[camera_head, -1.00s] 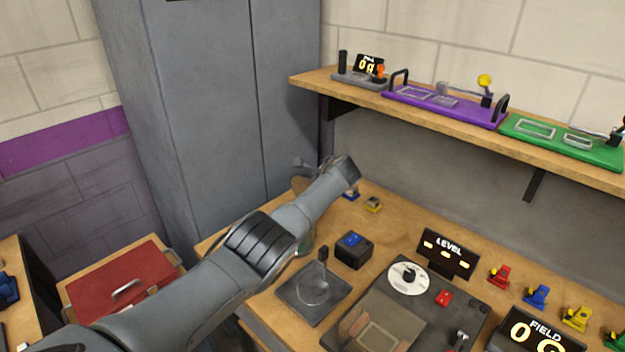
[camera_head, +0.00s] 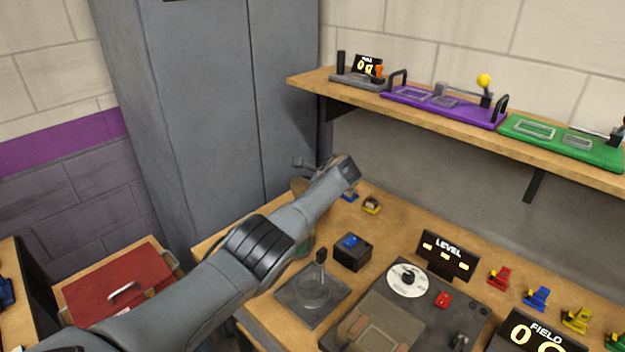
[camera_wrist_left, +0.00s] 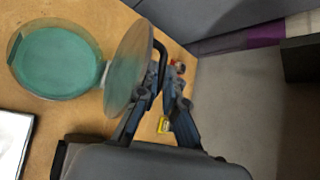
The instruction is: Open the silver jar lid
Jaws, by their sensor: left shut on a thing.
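The jar (camera_wrist_left: 56,58) is at the upper left of the left wrist view, a round clear vessel with green inside. Its round, see-through lid (camera_wrist_left: 125,72) stands steeply tilted beside the jar's rim, and the jar's mouth is uncovered. A dark curved handle (camera_wrist_left: 159,56) is on the lid's outer side. My left gripper (camera_wrist_left: 160,82) is shut on this handle. In the head view my left arm hides the gripper fingers and most of the jar; a bit of the lid (camera_head: 299,186) shows behind the wrist.
A black box with a blue button (camera_head: 352,252) and a black joystick plate (camera_head: 313,293) stand close to my arm. Small coloured pieces (camera_wrist_left: 164,124) lie beyond the gripper. A tall grey cabinet (camera_head: 205,110) is behind, and a shelf (camera_head: 450,122) is at the right.

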